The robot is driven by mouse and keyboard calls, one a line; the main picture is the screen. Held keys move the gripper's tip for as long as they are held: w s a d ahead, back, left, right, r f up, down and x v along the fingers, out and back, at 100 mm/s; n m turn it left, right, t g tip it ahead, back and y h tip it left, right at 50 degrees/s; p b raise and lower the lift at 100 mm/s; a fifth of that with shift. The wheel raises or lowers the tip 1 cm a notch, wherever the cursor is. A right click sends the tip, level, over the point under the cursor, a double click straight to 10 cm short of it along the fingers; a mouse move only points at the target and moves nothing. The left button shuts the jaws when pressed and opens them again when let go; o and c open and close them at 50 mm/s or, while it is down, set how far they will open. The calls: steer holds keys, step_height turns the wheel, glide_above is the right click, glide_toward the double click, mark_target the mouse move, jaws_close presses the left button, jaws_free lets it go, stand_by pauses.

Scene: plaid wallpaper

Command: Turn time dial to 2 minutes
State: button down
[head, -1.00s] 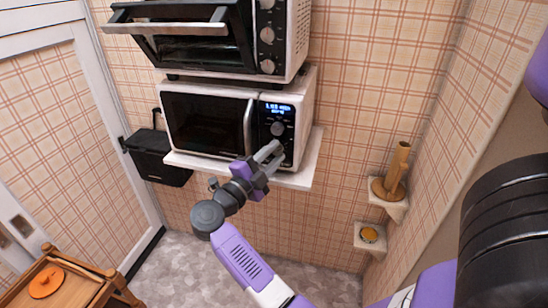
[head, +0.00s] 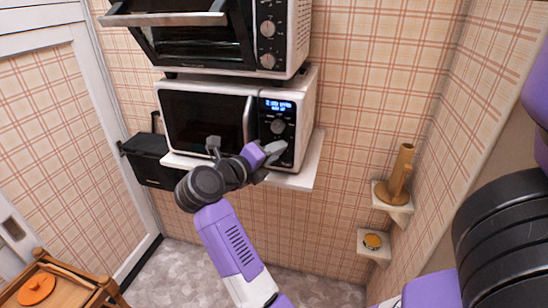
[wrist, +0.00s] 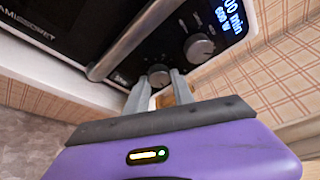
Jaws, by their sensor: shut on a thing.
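A white microwave (head: 208,122) with a black front has a control panel on its right side. Its lit display (head: 279,105) also shows in the wrist view (wrist: 229,18), where "00 min" and "600 W" are legible and the leading digits are cut off. The panel carries an upper dial (wrist: 199,47) and a lower dial (wrist: 158,76). My gripper (wrist: 159,82) has its fingers on both sides of the lower dial, shut on it. In the head view my gripper (head: 275,149) covers the lower dial, while the upper dial (head: 278,126) stays visible. Dial labels are not readable.
The microwave stands on a white shelf (head: 304,172). A toaster oven (head: 275,45) with its door open sits above. A black box (head: 150,160) hangs at left. Small corner shelves at right hold a wooden item (head: 399,175). A wooden cart (head: 65,283) stands lower left.

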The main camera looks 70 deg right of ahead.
steer(key=shift+f+m+t+y+b, duration=0.1)
steer(key=shift+m+t+y+b, duration=0.2)
steer(key=shift+m+b, duration=0.35)
steer(key=shift+m, duration=0.25)
steer(key=c, duration=1.1)
jaws_free()
steer(key=shift+a, duration=0.1)
steer(key=b+v, duration=0.1)
steer(key=v, duration=0.6)
steer(key=shift+a, duration=0.3)
